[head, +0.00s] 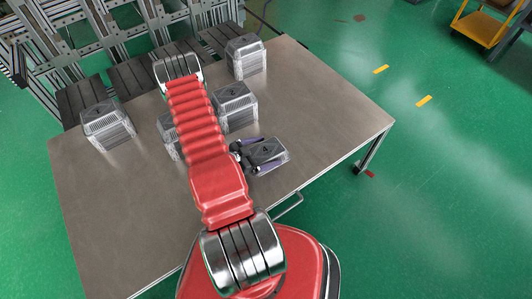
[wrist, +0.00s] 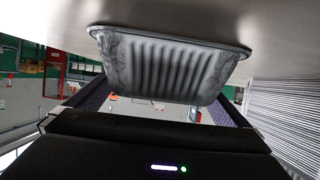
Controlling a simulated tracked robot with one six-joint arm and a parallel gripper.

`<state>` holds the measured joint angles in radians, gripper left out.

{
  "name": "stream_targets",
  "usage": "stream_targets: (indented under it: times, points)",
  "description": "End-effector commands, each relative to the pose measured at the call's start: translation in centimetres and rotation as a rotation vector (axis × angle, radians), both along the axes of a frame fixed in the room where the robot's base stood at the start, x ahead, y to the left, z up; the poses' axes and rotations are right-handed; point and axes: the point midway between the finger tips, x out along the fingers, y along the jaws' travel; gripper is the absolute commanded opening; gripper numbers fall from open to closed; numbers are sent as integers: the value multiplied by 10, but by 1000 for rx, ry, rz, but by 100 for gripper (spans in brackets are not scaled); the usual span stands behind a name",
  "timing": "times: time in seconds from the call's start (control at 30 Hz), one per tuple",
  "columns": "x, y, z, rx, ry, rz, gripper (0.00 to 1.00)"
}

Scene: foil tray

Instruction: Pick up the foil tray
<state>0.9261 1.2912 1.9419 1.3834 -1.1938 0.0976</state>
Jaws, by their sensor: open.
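A silver foil tray (head: 268,151) with a dark mark on top sits on the grey table near its front right edge. My gripper (head: 272,150) is at this tray, with one purple finger on its far side and one on its near side. The wrist view shows the ribbed side of the tray (wrist: 165,62) close up, with the open jaws (wrist: 160,92) reaching toward it from both sides. I cannot tell whether the fingers touch it.
More foil trays or stacks stand on the table (head: 320,100): one at left (head: 107,124), one in the middle (head: 236,105), one at the back (head: 246,58). Another is partly hidden behind my red arm. The table's right side is clear. Metal racks (head: 90,35) stand behind.

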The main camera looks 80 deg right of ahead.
Motion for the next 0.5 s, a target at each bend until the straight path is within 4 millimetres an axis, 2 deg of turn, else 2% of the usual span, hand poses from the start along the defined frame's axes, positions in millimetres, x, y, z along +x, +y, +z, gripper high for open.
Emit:
stream_targets:
  times: [0.2,0.5]
  points:
    - [-12,-12,-7,0,0,0,100]
    - [-12,-12,-7,0,0,0,100]
